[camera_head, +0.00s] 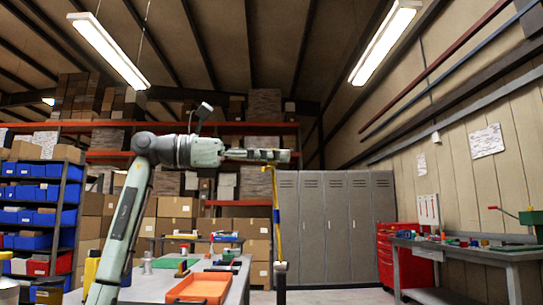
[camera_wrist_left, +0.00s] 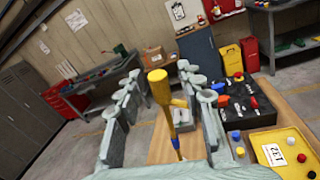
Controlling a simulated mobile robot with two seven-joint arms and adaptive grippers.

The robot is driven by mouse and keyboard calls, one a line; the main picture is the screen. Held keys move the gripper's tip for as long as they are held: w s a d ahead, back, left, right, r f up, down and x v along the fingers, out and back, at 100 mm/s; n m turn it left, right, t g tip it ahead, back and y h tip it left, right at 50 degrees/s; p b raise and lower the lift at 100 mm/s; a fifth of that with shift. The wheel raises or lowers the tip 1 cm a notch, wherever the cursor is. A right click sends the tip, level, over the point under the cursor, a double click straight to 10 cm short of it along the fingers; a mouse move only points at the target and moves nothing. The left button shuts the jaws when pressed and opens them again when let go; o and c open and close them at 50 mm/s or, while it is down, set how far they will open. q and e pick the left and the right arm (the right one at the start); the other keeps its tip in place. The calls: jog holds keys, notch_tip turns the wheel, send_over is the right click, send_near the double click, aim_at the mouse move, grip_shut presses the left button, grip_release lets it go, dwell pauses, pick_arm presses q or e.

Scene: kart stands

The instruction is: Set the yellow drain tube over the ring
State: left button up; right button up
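The yellow drain tube (camera_head: 277,220) stands nearly upright below my left gripper (camera_head: 285,156) in the head view. The fingers are spread, with gaps visible beside the tube. My right gripper is not in view.
A workbench with an orange tray (camera_head: 200,288) stands in front. Grey lockers (camera_head: 335,225), a red tool cabinet (camera_head: 405,262) and a right-hand bench (camera_head: 470,247) lie beyond. The wrist view shows a table with a black crate (camera_wrist_left: 245,105) and a yellow tray (camera_wrist_left: 290,150).

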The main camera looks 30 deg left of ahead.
pick_arm(q)
grip_shut()
dwell(0.5)
